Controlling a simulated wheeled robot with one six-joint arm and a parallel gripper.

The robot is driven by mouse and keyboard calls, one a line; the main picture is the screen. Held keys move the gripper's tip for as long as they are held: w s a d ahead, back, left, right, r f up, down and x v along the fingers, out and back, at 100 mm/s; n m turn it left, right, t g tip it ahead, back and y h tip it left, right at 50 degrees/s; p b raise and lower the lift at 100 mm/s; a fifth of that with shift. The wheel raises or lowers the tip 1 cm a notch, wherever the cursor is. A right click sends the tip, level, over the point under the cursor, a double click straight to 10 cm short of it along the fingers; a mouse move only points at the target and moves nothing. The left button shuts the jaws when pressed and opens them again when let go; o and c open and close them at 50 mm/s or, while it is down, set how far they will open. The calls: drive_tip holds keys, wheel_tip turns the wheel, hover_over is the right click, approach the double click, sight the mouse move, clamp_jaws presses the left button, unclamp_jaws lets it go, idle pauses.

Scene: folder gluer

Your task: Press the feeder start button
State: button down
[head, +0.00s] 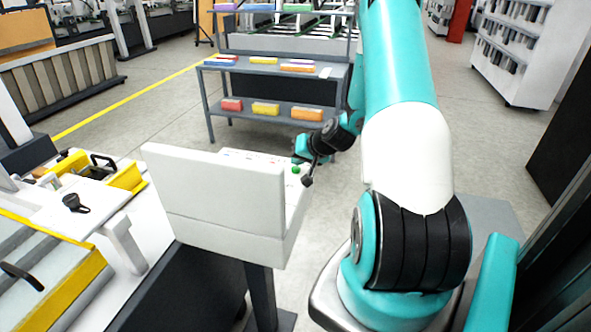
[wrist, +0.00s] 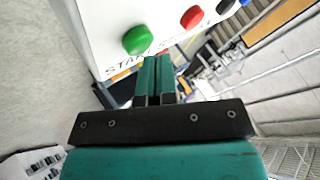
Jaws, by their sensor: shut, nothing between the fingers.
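The feeder start button is a green dome on a white panel, near the printed word START. It shows in the wrist view (wrist: 137,40) and as a small green dot in the head view (head: 296,169). My gripper (wrist: 156,62) is shut and empty, its teal fingers together just below and right of the green button in the wrist view. In the head view my gripper (head: 301,150) is at the far right edge of the panel, close to the button. I cannot tell whether the fingertips touch the panel.
The white console box (head: 215,195) stands on a dark post. A shelf rack (head: 275,106) with coloured boxes is behind. A machine with yellow edges (head: 75,210) is at left.

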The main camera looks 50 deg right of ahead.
sight(298, 168)
drive_tip(key=shift+f+b, duration=0.45)
drive_tip(key=shift+b, duration=0.05)
idle(0.4)
drive_tip(key=shift+r, duration=0.1)
drive_tip(key=shift+r+p, duration=0.55)
drive_tip(key=shift+r, duration=0.25)
drive_tip(key=shift+r+p, duration=1.75)
drive_tip(key=shift+r, duration=0.8)
